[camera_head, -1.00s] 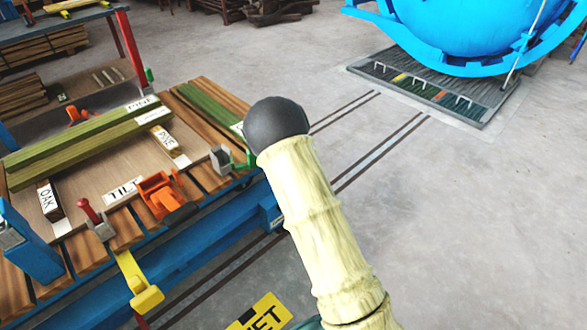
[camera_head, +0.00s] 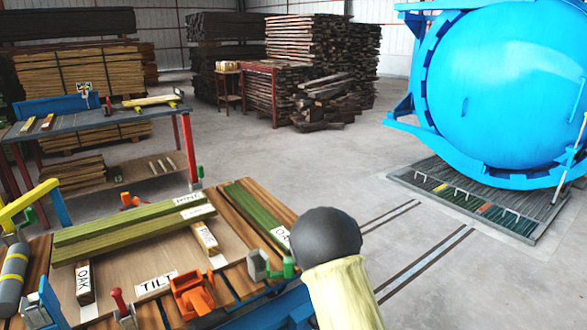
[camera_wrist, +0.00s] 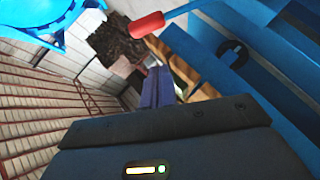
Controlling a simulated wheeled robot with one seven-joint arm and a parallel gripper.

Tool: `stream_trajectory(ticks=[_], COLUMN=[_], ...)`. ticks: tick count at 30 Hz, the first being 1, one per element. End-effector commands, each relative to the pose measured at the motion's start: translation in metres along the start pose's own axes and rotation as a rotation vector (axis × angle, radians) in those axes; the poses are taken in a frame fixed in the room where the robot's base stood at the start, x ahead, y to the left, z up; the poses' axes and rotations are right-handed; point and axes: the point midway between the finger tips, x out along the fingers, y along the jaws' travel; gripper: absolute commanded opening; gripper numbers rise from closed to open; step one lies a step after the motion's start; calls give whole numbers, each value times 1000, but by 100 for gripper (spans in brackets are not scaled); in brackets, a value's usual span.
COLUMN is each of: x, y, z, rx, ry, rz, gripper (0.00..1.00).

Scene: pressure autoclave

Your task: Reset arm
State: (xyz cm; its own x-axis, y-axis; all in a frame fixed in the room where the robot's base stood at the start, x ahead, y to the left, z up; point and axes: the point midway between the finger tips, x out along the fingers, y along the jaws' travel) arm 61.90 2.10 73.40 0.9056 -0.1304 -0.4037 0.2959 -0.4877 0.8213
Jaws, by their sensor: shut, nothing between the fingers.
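My gripper (camera_wrist: 157,88) shows in the wrist view, with its dark housing across the bottom and its bluish fingers together, shut and empty. In the head view the gripper is out of sight; only a pale, ridged link of my arm with a dark round end rises at the bottom, right of centre. A red-handled lever (camera_wrist: 147,25) on a blue rod is near the fingertips in the wrist picture; I cannot tell how far apart they are.
A workbench (camera_head: 95,310) with green boards (camera_head: 130,228), labelled wood pieces and clamps stands at left. A blue autoclave (camera_head: 500,85) stands at right behind a floor grate (camera_head: 470,205). Lumber stacks (camera_head: 320,60) line the back. Open floor lies between. Blue structure (camera_wrist: 270,100) is close right in the wrist view.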

Motion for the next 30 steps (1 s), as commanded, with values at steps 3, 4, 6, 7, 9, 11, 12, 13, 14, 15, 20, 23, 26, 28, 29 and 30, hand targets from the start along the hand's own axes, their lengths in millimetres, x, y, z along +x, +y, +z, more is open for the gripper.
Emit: stream_trajectory(ticks=[3,4,6,7,9,11,12,13,14,15,20,23,26,28,29,30], x=[-20,-27,-45,-54,-74,-94,-107,-118,-129,-143,-195,-222,-246,-262,-269,-278], y=[8,9,10,10,10,10,10,10,10,9,6,5,3,2,2,1], z=[7,9,14,16,20,23,25,28,29,32,43,50,56,61,62,65], rx=[154,198,302,343,436,510,558,592,623,663,783,833,872,897,905,917], ry=[-61,-81,-131,-153,-206,-254,-288,-315,-342,-379,-518,-593,-662,-709,-729,-756], rz=[-94,-125,-194,-224,-288,-340,-373,-395,-419,-446,-526,-554,-573,-581,-585,-587], gripper=[0,0,0,0,0,0,0,0,0,0,0,0,0,0,0,0])
